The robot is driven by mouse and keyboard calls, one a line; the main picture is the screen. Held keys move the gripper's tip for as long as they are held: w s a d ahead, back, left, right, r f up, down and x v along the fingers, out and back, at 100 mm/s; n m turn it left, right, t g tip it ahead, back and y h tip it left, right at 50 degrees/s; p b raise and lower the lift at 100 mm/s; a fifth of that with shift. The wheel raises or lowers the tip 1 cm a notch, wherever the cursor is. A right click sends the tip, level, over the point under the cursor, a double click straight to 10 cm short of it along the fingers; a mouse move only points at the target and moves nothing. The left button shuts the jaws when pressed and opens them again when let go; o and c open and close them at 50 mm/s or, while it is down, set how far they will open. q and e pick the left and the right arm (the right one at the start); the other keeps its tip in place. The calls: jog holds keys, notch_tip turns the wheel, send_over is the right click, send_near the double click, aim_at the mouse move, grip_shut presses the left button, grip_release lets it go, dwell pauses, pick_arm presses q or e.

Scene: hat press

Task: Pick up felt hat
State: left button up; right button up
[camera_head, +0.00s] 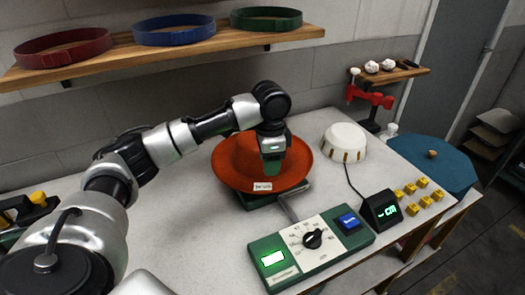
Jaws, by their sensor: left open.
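The orange-red felt hat (232,172) sits on a green base on the grey worktable, its wide brim spread out and a small white tag at its front edge. My left arm comes in from the left and reaches over the hat. My left gripper (271,168) points down at the hat's crown, in front of part of it. The gripper is open, but its fingertips are hard to make out, and I cannot tell whether they touch the felt. My right gripper is not in view.
A green control panel (290,277) with a dial and blue button lies in front of the hat. A small black display (381,210), yellow blocks and a white round dome (344,140) stand to the right. A shelf (110,62) with red, blue and green bands hangs above.

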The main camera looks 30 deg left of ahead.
aim_at(268, 190)
pick_arm(q)
jog(key=shift+s+d+f, duration=0.1)
jog(key=shift+s+f, duration=0.05)
jog(key=shift+f, duration=0.45)
jog(key=shift+s+d+f, duration=0.1)
jog(key=shift+s+f, duration=0.05)
jog(key=shift+f, duration=0.8)
jog(key=f+p, duration=0.1)
jog(key=f, duration=0.3)
jog(key=shift+s+f, duration=0.1)
jog(key=shift+s, duration=0.1)
jog(key=shift+f, duration=0.6)
jog(key=c, duration=0.6)
grip_shut()
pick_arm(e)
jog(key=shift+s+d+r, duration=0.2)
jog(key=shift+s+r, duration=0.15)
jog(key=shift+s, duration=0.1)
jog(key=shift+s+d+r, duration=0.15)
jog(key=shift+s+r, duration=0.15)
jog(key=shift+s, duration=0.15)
